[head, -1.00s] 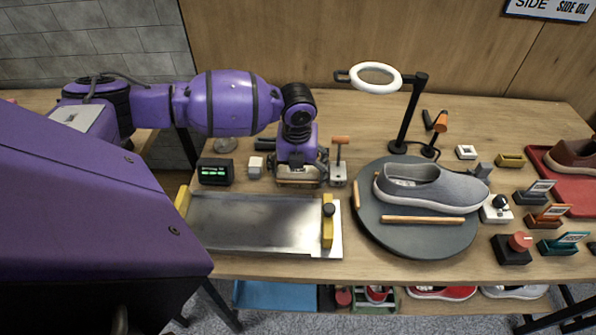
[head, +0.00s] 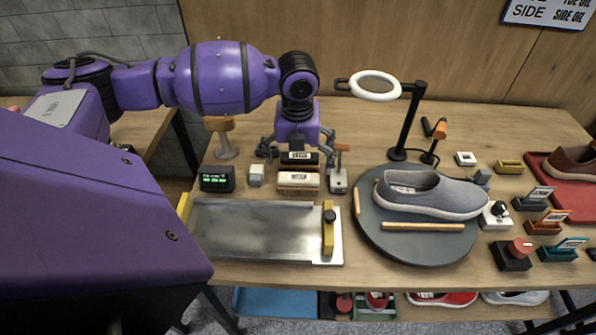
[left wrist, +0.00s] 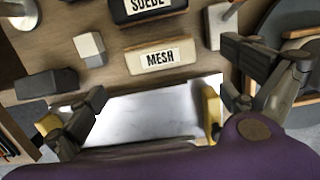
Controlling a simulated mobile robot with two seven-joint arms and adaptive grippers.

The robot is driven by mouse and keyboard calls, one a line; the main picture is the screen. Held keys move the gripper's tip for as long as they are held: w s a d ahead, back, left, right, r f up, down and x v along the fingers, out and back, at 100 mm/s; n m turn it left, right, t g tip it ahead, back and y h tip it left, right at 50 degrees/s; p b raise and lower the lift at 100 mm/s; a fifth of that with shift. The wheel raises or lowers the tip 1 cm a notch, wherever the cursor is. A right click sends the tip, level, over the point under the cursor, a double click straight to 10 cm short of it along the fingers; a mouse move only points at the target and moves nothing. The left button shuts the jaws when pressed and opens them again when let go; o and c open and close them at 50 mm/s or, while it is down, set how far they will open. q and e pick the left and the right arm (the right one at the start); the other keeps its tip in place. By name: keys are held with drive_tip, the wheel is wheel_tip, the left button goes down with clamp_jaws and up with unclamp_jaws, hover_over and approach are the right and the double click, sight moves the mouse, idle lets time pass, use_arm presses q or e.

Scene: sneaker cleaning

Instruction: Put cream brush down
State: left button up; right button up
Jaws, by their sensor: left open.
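The cream brush (head: 298,180), labelled MESH, rests on the table behind the metal tray (head: 255,225). It also shows in the left wrist view (left wrist: 161,57). My left gripper (head: 297,150) is open and empty, above and behind the cream brush, with its fingers spread wide and apart from it. The fingers also show at both sides of the left wrist view (left wrist: 165,85). My right gripper is not in view.
A black SUEDE brush (left wrist: 145,8) lies just behind the cream one. A small light block (head: 256,174) and a dark display box (head: 216,178) stand to the left. An orange-handled tool (head: 339,178) and the round turntable with a grey shoe (head: 425,192) are to the right.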

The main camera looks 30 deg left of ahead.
sight(298, 181)
use_arm(q)
drive_tip(key=shift+s+d+r, duration=0.1)
drive_tip(key=shift+s+r, duration=0.1)
drive_tip(key=shift+r, duration=1.45)
